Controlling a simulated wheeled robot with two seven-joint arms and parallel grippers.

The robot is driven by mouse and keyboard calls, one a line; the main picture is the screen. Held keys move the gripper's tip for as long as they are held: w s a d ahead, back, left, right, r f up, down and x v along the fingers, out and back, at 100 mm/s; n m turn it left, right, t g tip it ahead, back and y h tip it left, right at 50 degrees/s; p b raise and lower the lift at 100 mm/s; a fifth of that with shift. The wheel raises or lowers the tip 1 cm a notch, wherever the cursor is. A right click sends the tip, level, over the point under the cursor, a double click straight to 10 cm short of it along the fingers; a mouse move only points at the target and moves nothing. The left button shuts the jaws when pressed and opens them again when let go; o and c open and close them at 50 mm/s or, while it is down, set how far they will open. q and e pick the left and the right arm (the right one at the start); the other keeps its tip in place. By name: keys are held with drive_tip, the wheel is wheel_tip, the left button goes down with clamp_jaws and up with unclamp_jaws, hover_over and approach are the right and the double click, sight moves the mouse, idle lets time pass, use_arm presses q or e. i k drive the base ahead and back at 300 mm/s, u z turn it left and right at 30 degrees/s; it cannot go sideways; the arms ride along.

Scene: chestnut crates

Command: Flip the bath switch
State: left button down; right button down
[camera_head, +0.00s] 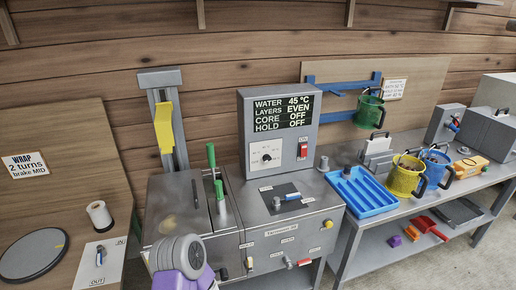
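A red rocker switch (303,150) sits on the right side of the grey control box (262,187), under the display. It is the likeliest bath switch, but its label is too small to read. The display (283,113) reads water 45 °C, layers even, core off, hold off. A white dial plate with a black knob (266,157) is left of the switch. The box stands on a steel bath unit (290,240) with a lever (288,197) on top. Neither of my grippers can be made out in this view.
Right of the unit are a blue tray (360,208), a yellow jug (404,181) and a blue jug (433,167). Left are green handles (211,156) and a yellow lever (164,127) on a post. A grey and purple rounded part fills the bottom left front.

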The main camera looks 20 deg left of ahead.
sight(304, 147)
drive_tip(key=u, duration=0.55)
drive_tip(key=i, duration=0.45)
drive_tip(key=u, duration=0.45)
